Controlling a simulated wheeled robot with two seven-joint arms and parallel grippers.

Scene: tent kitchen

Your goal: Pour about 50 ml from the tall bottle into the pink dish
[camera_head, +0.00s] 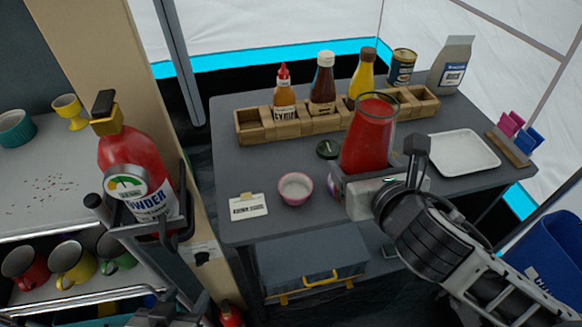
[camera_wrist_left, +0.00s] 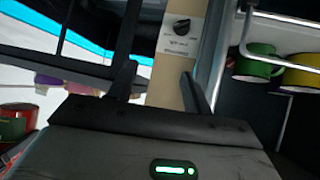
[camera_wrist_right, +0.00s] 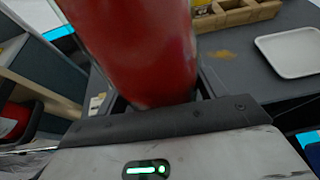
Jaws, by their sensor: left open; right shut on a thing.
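The tall bottle (camera_head: 369,135) is clear glass with an open top, filled with red liquid to near the rim. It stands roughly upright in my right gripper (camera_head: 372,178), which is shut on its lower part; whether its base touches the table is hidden. The red side of the bottle also fills the upper part of the right wrist view (camera_wrist_right: 135,45). The pink dish (camera_head: 295,188) is small and round with a pale inside, on the table left of the bottle. My left gripper (camera_head: 180,305) is low at the bottom edge, open and empty in the left wrist view (camera_wrist_left: 158,80).
A black lid (camera_head: 328,149) and a small card (camera_head: 248,206) lie on the grey table (camera_head: 240,165). A wooden rack (camera_head: 256,132) with sauce bottles stands behind, a white tray (camera_head: 464,153) right. A fire extinguisher (camera_head: 128,155) and a shelf with mugs (camera_head: 70,262) are left.

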